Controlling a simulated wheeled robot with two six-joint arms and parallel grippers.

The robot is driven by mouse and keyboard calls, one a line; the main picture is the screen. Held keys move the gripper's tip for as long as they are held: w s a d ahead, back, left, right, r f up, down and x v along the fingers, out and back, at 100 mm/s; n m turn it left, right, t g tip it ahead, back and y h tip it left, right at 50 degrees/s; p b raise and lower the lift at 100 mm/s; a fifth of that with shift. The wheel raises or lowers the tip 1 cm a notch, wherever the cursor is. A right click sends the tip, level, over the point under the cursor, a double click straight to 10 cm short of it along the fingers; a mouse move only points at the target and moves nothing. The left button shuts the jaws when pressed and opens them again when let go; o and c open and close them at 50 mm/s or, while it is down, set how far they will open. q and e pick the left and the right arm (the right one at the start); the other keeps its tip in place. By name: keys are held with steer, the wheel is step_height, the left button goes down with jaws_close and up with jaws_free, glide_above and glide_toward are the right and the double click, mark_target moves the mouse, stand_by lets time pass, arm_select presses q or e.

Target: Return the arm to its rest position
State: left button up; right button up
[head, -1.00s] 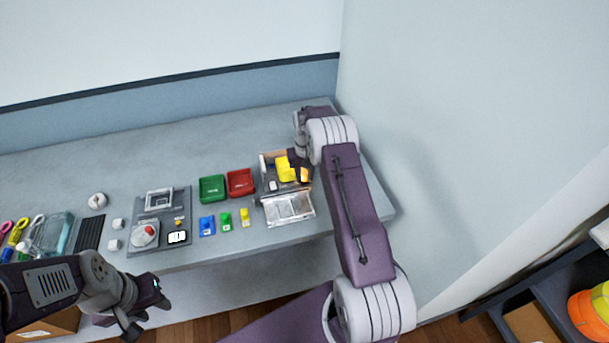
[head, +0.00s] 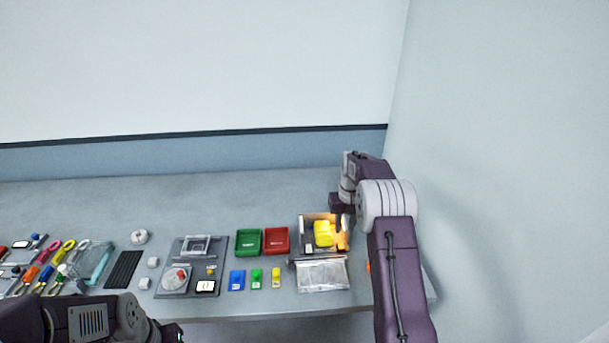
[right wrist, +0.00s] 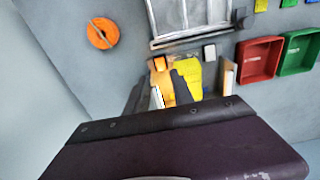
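My right gripper (head: 343,212) is at the back right of a small open box (head: 306,243) holding a yellow object (head: 323,233). In the right wrist view, its two dark fingers (right wrist: 160,92) stand apart, one overlapping the yellow object (right wrist: 195,80) in the picture, with no object clearly held between them. Whether they touch the box is unclear. My left arm enters at the lower left of the head view; its gripper (head: 170,333) is cut off by the bottom edge, so its fingers are hard to read.
Green (head: 248,243) and red (head: 276,241) trays stand left of the box. The side wall (head: 500,180) is close to my right arm. The rear tabletop is mostly clear.

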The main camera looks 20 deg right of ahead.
steer(key=w+a+r+t, duration=0.1)
steer(key=w+a+r, duration=0.15)
steer(key=r, duration=0.25)
steer(key=s+a+r+n, duration=0.2)
steer(key=s+a+r, duration=0.3)
steer(key=s+a, duration=0.4)
steer(key=s+a+f, duration=0.2)
steer(key=s+f, duration=0.2)
steer(key=s, duration=0.5)
steer(key=s+a+f, duration=0.2)
steer(key=s+f, duration=0.2)
steer(key=s, duration=0.5)
steer(key=shift+s+f+n+g, duration=0.2)
steer(key=shift+s+n+g, duration=0.1)
steer(key=shift+s+d, duration=0.1)
steer(key=shift+s, duration=0.05)
stand_by(0.3)
